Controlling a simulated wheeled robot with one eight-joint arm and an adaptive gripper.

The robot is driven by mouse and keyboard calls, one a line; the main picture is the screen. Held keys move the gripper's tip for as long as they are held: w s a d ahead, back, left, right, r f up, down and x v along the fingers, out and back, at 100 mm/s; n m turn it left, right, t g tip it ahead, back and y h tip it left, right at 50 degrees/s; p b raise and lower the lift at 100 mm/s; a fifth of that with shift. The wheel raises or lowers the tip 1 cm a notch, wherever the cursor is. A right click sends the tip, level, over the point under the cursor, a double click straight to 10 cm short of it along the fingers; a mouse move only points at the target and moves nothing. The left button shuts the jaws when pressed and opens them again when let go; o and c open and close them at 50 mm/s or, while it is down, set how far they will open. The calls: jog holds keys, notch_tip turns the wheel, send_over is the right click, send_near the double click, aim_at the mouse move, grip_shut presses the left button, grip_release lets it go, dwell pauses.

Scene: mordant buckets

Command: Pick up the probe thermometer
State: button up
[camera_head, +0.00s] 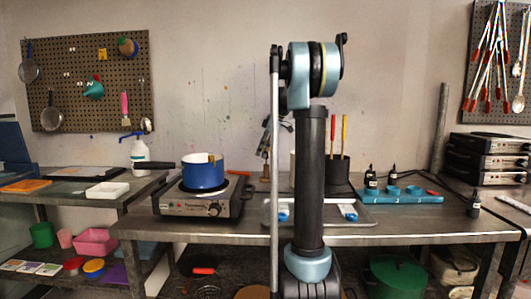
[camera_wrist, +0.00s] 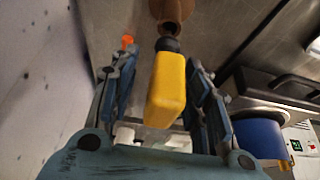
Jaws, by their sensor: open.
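A yellow block-shaped body with a dark collar, which looks like the probe thermometer (camera_wrist: 166,90), shows in the wrist view. Its collar end meets a brown wooden stand (camera_wrist: 171,11). My gripper (camera_wrist: 160,88) is open, with one finger on each side of the yellow body. Gaps show between both fingers and the body. In the head view my gripper (camera_head: 270,130) is partly hidden behind my arm, above the wooden stand (camera_head: 265,172) on the metal bench. The yellow body cannot be made out there.
A blue pot (camera_head: 203,172) sits on a hot plate (camera_head: 200,200) to the left; the pot also shows in the wrist view (camera_wrist: 261,138). A dark holder (camera_head: 338,174) with red and yellow handles and a blue rack (camera_head: 400,196) stand to the right.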

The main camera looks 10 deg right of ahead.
grip_shut()
dwell(0.3)
